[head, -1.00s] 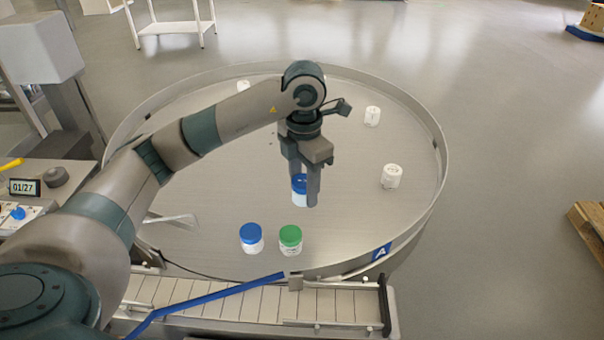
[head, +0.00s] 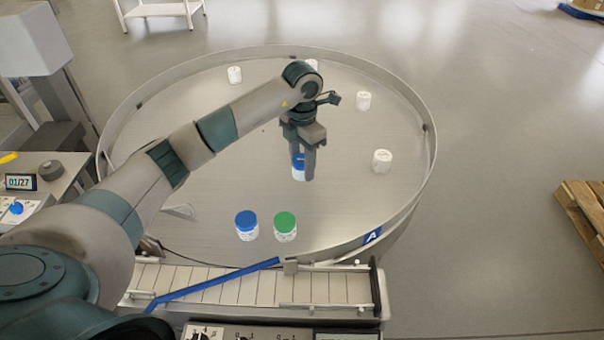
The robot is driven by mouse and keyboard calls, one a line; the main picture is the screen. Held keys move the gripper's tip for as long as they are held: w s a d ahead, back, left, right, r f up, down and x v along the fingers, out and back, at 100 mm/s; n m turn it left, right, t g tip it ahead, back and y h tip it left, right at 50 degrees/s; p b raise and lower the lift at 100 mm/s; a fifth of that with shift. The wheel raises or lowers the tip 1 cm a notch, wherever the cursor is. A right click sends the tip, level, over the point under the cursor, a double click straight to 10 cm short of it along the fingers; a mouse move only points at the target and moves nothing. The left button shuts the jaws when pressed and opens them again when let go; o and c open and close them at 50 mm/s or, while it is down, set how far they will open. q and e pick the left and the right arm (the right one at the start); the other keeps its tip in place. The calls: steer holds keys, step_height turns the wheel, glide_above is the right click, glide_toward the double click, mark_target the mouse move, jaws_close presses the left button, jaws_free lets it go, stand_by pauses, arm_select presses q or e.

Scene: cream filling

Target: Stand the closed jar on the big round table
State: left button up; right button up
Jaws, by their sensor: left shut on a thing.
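The big round table (head: 200,185) is a grey metal disc with a raised rim. My left gripper (head: 303,168) points down over the middle of it, shut on a white jar with a blue lid (head: 298,170). The fingers hide part of this jar. I cannot tell whether its base touches the table. Another blue-lidded jar (head: 246,226) and a green-lidded jar (head: 285,227) stand side by side near the table's front edge. My right gripper is not in view.
Several white jars (head: 382,161) stand on the table's right and far parts. A conveyor (head: 230,290) with a blue guide bar (head: 215,285) runs along the front. A blue sign A (head: 372,235) is on the rim.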

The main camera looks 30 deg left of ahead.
mark_target(302, 175)
arm_select(q)
steer(key=shift+f+p, duration=0.5)
step_height(302, 175, down, 2)
steer(key=shift+p, duration=0.55)
steer(key=shift+f, duration=0.45)
steer(key=shift+f, duration=0.1)
steer(key=shift+f, duration=0.1)
steer(key=o, duration=1.1)
